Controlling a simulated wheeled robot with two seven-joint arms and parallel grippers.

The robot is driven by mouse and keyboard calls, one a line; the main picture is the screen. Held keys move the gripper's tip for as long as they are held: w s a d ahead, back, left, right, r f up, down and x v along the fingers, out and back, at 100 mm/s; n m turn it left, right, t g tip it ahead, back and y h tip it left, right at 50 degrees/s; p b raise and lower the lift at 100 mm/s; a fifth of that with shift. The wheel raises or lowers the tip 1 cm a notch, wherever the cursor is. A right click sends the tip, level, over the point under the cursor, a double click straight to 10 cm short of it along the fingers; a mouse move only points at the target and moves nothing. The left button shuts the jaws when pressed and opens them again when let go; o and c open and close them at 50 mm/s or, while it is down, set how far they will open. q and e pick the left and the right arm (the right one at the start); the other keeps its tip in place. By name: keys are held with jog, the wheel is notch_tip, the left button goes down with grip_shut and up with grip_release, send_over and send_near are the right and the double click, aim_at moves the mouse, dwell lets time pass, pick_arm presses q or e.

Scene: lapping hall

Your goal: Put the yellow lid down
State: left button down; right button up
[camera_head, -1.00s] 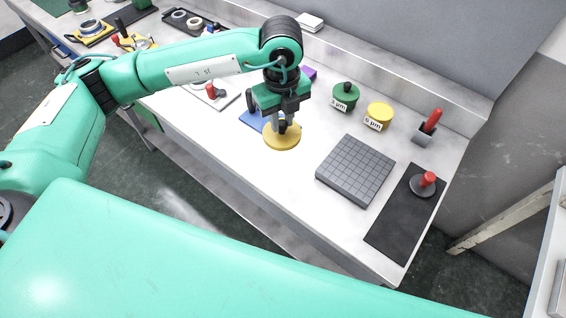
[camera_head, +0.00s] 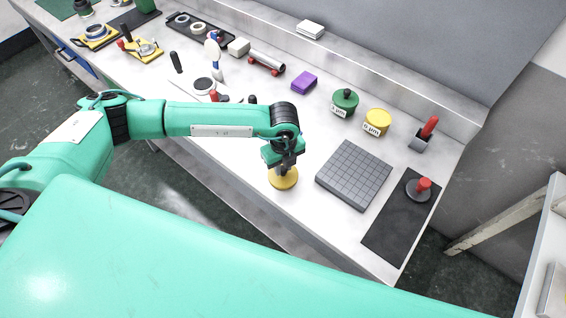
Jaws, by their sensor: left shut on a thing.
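The yellow lid (camera_head: 284,181) is a round disc at the front part of the white bench, left of the grey grooved plate. My left gripper (camera_head: 283,165) points down over it and is shut on it, mostly on its upper middle. The fingers are largely hidden behind my wrist. I cannot tell whether the lid touches the bench top. A yellow jar (camera_head: 377,122) with a 6 µm label stands farther back; a green jar (camera_head: 344,103) with a 3 µm label and a dark knob stands beside it. My right gripper is not in view.
The grey grooved plate (camera_head: 353,174) lies right of the lid. A black mat (camera_head: 389,238) with a red-handled disc (camera_head: 421,188) is farther right. A purple block (camera_head: 304,82) and a grey holder with a red handle (camera_head: 425,131) stand at the back. The bench's front edge is close to the lid.

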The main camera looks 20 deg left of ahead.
aim_at(283, 168)
pick_arm(q)
jog(key=shift+f, duration=0.1)
jog(key=shift+f, duration=0.15)
jog(key=c, duration=1.4)
grip_release()
jog(key=shift+o, duration=0.8)
jog(key=shift+r, duration=0.4)
jog(key=shift+w+r, duration=0.1)
jog(key=shift+r, duration=0.25)
notch_tip(283, 168, up, 11)
jog(key=b, duration=0.2)
